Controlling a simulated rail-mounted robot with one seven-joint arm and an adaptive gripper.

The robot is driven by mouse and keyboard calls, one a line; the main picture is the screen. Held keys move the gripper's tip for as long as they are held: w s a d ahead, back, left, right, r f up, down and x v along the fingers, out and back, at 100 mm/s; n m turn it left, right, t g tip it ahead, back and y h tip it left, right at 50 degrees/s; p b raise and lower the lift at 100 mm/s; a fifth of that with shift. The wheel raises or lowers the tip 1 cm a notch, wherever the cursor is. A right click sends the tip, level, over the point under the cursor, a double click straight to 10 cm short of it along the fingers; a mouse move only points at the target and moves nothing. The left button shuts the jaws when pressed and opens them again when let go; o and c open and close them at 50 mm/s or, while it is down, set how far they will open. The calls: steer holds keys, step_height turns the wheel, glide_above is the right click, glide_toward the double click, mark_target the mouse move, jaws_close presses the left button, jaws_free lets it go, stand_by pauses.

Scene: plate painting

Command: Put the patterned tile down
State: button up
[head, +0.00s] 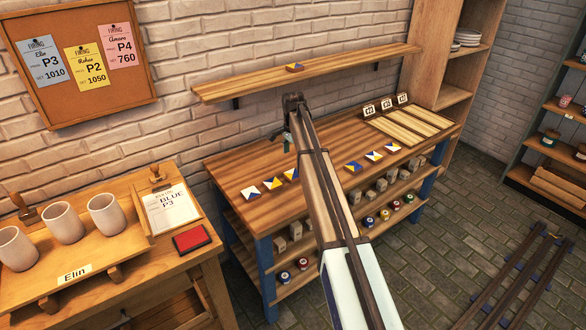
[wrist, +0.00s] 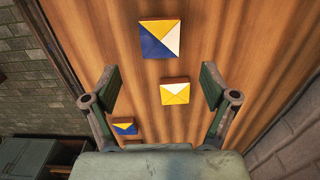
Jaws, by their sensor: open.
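My gripper (wrist: 162,82) is open, its two fingers apart with nothing held between them. In the head view my gripper (head: 287,142) is small, in front of the brick wall at the end of my arm. In the wrist view a yellow and white tile (wrist: 175,93) lies on wood between the fingers in the picture. A blue, yellow and white tile (wrist: 160,39) lies above it, and a blue and yellow tile (wrist: 124,127) lower left. One patterned tile (head: 294,67) lies on the wall shelf (head: 340,73). I cannot tell which tile is the task's.
A side table (head: 130,265) with mugs (head: 63,222) and a red pad (head: 192,239) stands left.

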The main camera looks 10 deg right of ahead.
steer(key=shift+r+b, duration=0.3)
steer(key=shift+r, duration=1.6)
